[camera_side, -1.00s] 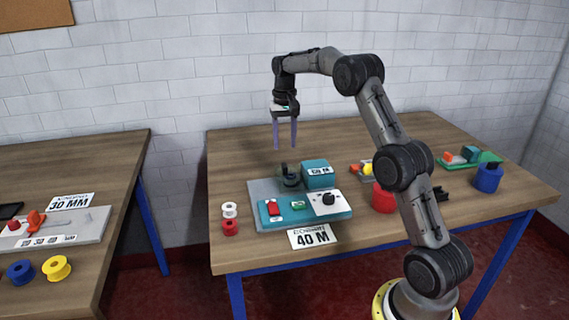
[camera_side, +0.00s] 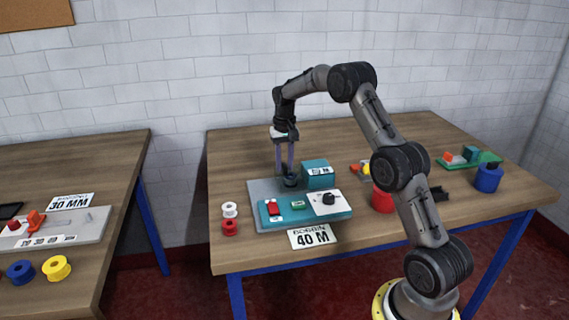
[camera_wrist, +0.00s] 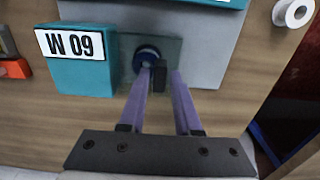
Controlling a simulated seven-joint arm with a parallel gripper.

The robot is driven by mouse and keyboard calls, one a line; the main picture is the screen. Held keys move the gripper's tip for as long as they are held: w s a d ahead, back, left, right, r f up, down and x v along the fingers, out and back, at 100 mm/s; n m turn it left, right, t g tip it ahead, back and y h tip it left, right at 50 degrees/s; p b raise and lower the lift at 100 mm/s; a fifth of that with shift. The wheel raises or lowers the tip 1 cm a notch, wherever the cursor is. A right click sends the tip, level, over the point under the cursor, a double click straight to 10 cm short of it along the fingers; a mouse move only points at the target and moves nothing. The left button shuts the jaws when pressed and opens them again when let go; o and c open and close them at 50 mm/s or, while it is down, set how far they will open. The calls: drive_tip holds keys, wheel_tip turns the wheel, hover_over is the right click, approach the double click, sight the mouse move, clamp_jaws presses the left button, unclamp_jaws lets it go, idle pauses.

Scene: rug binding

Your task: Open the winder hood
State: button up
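The winder (camera_side: 262,187) is a grey plate with a teal front panel, on the middle of the table. A teal box (camera_side: 318,175) stands at its back right and reads W 09 in the wrist view (camera_wrist: 84,85). Beside the box is a small dark round part (camera_side: 291,181), blue-rimmed in the wrist view (camera_wrist: 146,56), seemingly at the winder hood. The hood's own outline is hard to make out. My gripper (camera_side: 285,173) points down with its purple fingertips at this part. In the wrist view, a narrow dark piece (camera_wrist: 160,78) shows between the fingers; contact is unclear.
The front panel carries a red switch (camera_side: 274,208), a green button (camera_side: 298,205) and a black knob (camera_side: 328,199). White (camera_side: 230,210) and red (camera_side: 230,228) bobbins stand left of the winder. A red cylinder (camera_side: 381,199) stands to the right. The table behind the winder is clear.

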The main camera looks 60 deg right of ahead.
clamp_jaws()
idle(1.1)
